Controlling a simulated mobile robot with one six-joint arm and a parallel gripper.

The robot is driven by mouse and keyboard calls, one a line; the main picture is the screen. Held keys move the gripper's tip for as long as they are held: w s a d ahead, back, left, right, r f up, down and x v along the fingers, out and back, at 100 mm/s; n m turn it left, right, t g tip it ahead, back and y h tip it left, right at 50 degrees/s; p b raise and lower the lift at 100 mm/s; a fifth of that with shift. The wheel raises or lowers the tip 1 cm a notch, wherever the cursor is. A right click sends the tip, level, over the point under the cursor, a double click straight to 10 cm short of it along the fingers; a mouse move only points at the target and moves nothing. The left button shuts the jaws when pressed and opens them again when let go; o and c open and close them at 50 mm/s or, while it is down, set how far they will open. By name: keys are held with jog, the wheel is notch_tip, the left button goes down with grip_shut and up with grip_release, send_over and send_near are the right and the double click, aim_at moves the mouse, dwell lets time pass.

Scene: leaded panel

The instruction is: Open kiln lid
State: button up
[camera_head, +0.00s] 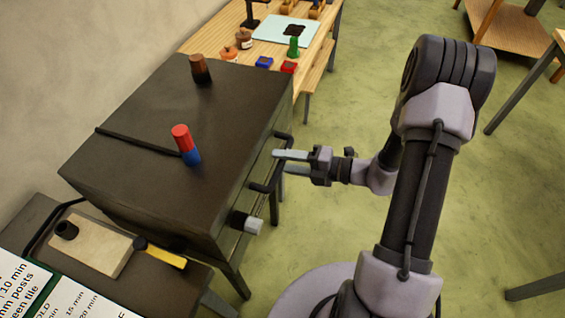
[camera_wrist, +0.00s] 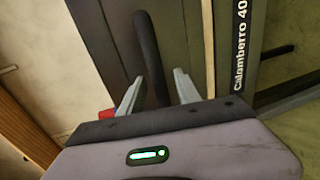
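The kiln is a dark box, and its broad flat lid (camera_head: 130,125) lies level, shut on the body (camera_head: 232,238). A black bar handle (camera_head: 262,188) stands out from the lid's front side; it also shows in the wrist view (camera_wrist: 150,52). My gripper (camera_head: 291,162) is at this handle, its two pale fingers apart. In the wrist view the bar runs down between the open fingers (camera_wrist: 157,90), with a gap visible on each side. Whether a finger touches the bar cannot be told.
A red-and-blue cylinder (camera_head: 186,146) and a brown-and-black one (camera_head: 200,69) stand on the lid. A grey knob (camera_head: 247,222) juts from the kiln front. A side table holds a pale slab (camera_head: 98,248) and a yellow-handled tool (camera_head: 165,258).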

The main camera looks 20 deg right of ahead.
jog(key=shift+w+a, duration=0.2)
jog(key=shift+a, duration=0.1)
grip_shut()
dwell(1.3)
